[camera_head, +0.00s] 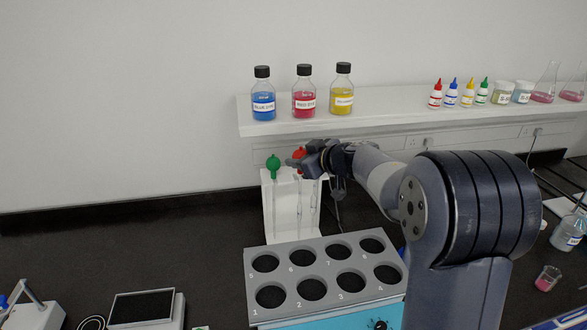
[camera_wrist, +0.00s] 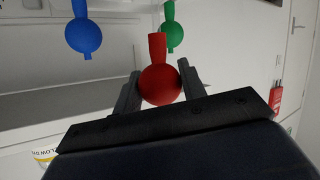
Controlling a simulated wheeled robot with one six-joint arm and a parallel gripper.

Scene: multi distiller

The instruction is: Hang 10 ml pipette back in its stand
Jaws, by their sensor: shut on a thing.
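The white pipette stand (camera_head: 284,222) stands on the dark bench behind the rack in the head view. A pipette with a green bulb (camera_head: 273,167) hangs at its left side. My gripper (camera_head: 297,163) is at the top of the stand, shut on the red bulb (camera_head: 299,153) of a pipette. In the wrist view the red bulb (camera_wrist: 160,84) sits between both fingers. The green bulb (camera_wrist: 171,37) and a blue bulb (camera_wrist: 83,35) show beyond it. The gripper hides the blue bulb in the head view. I cannot tell whether the red-bulbed pipette is seated, or read volume marks.
A grey rack with numbered holes (camera_head: 327,270) stands in front of the stand. A shelf (camera_head: 380,123) above holds blue (camera_head: 263,103), red (camera_head: 304,102) and yellow (camera_head: 342,100) dye bottles close over my gripper. A balance (camera_head: 145,308) is at front left. Bench left of the stand is clear.

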